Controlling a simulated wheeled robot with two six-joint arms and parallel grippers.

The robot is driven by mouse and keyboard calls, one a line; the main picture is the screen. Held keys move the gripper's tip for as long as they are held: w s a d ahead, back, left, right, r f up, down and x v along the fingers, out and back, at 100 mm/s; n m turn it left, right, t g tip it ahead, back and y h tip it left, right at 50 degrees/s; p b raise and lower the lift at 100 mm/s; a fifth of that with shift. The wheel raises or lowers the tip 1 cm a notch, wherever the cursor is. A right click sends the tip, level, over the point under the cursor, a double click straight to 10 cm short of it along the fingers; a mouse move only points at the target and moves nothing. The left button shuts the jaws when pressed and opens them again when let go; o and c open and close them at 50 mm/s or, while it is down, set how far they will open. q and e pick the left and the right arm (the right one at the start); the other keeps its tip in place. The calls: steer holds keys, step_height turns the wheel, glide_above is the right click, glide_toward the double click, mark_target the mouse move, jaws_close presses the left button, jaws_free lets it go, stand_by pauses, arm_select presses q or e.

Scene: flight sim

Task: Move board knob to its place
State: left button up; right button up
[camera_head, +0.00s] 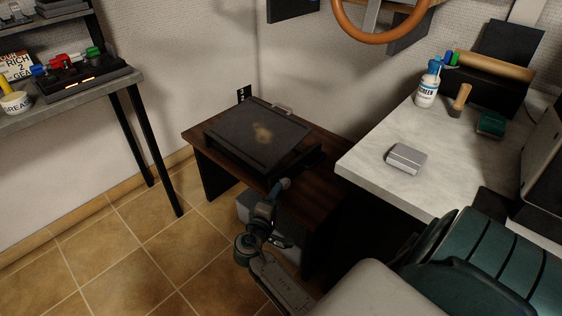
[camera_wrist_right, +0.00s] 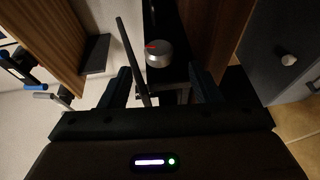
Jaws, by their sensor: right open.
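In the right wrist view a round silver knob with a red mark (camera_wrist_right: 158,52) sits at the edge of a dark surface. My right gripper (camera_wrist_right: 163,84) is open, its two dark fingers either side of the line to the knob, with the knob beyond them. I cannot tell whether they touch it. In the head view my right gripper (camera_head: 279,188) is at the front edge of the low dark wooden table (camera_head: 205,140), beside the black board (camera_head: 255,135). The knob is too small or hidden to make out there. My left gripper is not in view.
A grey drawer front with a silver knob (camera_wrist_right: 288,60) is at the right of the wrist view. A light worktop (camera_head: 370,165) with a small silver box (camera_head: 406,158) and bottle (camera_head: 427,88) is at right. A shelf table (camera_head: 120,85) stands at left; tiled floor between is clear.

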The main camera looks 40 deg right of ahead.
steer(key=shift+v, duration=2.7)
